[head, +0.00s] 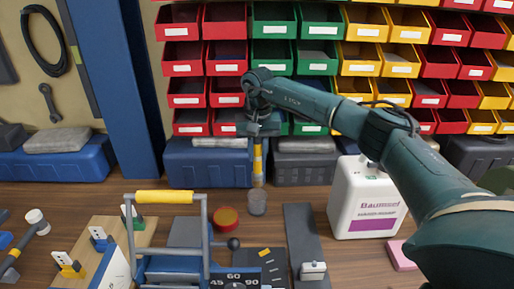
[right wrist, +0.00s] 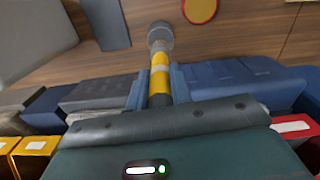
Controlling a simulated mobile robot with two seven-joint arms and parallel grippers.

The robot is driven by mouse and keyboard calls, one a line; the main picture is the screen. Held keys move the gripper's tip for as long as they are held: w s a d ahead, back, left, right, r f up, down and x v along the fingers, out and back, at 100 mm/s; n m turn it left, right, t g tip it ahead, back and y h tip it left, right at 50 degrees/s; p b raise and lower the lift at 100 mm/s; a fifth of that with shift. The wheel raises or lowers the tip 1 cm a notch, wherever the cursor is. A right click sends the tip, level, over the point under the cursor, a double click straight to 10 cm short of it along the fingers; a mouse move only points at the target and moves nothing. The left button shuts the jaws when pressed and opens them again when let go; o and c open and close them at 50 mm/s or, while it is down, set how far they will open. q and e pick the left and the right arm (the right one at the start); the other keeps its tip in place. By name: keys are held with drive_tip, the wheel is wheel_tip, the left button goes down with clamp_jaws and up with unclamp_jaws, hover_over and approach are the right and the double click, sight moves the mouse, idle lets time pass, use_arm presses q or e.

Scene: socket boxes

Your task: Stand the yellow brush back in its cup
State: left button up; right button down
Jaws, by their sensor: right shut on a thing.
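The yellow brush (head: 258,158) hangs upright below my right gripper (head: 259,135), which is shut on its upper part. In the right wrist view the brush (right wrist: 159,77) runs out between the fingers of the gripper (right wrist: 158,92), with a grey band across its yellow part. The small grey cup (head: 257,204) stands on the bench directly below the brush in the head view. In the right wrist view the brush's far end meets or overlaps the cup (right wrist: 160,34); I cannot tell whether it is inside. My left gripper is not in view.
An orange-red round container (head: 227,218) stands left of the cup. A blue tool with a yellow-gripped frame (head: 165,197) is in front, and a white bottle (head: 364,200) to the right. Blue and grey boxes (head: 207,163) and bin racks stand behind.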

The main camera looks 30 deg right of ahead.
sight(257, 173)
wheel_tip(257, 173, down, 2)
drive_tip(key=shift+f+b, duration=0.1)
drive_tip(key=shift+b, duration=0.4)
wheel_tip(257, 173, down, 4)
drive_tip(key=shift+f+b, duration=0.1)
drive_tip(key=shift+b, duration=1.05)
drive_tip(key=shift+f+b, duration=0.6)
drive_tip(key=shift+f, duration=0.35)
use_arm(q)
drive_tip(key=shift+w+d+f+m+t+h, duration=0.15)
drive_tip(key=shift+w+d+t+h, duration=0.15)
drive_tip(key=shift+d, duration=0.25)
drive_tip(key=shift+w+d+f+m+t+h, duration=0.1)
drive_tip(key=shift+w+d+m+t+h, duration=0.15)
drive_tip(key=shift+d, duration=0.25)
use_arm(e)
drive_tip(key=shift+f, duration=0.1)
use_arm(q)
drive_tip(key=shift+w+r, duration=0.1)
use_arm(e)
drive_tip(key=c, duration=1.2)
unclamp_jaws()
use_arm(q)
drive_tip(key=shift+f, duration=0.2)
use_arm(e)
drive_tip(key=shift+o, duration=0.2)
